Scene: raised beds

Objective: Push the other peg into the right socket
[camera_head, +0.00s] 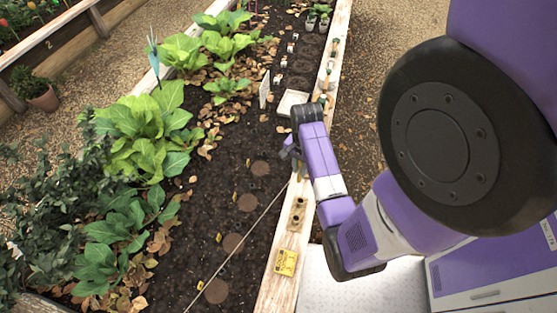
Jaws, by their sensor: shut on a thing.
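My gripper (289,153) is small in the picture, over the inner side of the right bed board. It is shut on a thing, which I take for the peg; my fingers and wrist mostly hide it. A pale string (240,240) runs from just below the gripper across the soil to the lower left. Two dark round holes, which look like the sockets (297,210), sit close together on the board below the gripper. I cannot tell whether a peg stands in either hole.
A yellow label (286,262) lies on the board nearer me. A white tray (291,102) and upright white card (264,90) stand beyond the gripper. Leafy plants (140,140) fill the left of the bed. Several brown discs (233,243) lie in the bare soil.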

